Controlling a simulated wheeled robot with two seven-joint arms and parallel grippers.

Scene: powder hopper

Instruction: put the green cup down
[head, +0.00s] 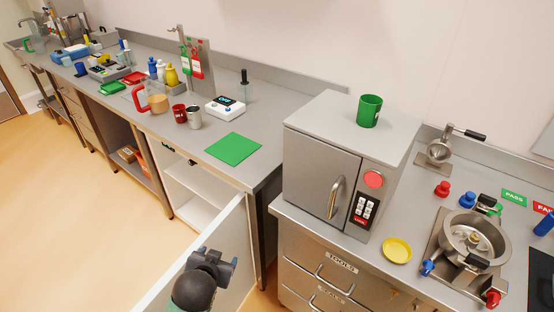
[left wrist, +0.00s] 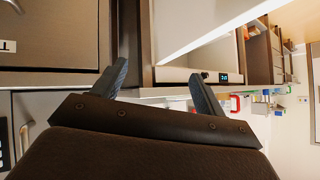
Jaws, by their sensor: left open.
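The green cup (head: 370,110) stands upright on top of the grey steel box-shaped appliance (head: 345,120), near its back. No gripper touches it. My left gripper (head: 228,264) is low in front of the counter, by the open white cabinet door, well below and to the left of the cup. In the left wrist view its two fingers (left wrist: 160,85) are spread with nothing between them. The cup does not show in the left wrist view. My right gripper is not in view.
An open white door (head: 205,255) juts out near my left arm. A yellow dish (head: 397,250) and hopper (head: 474,240) occupy the right counter.

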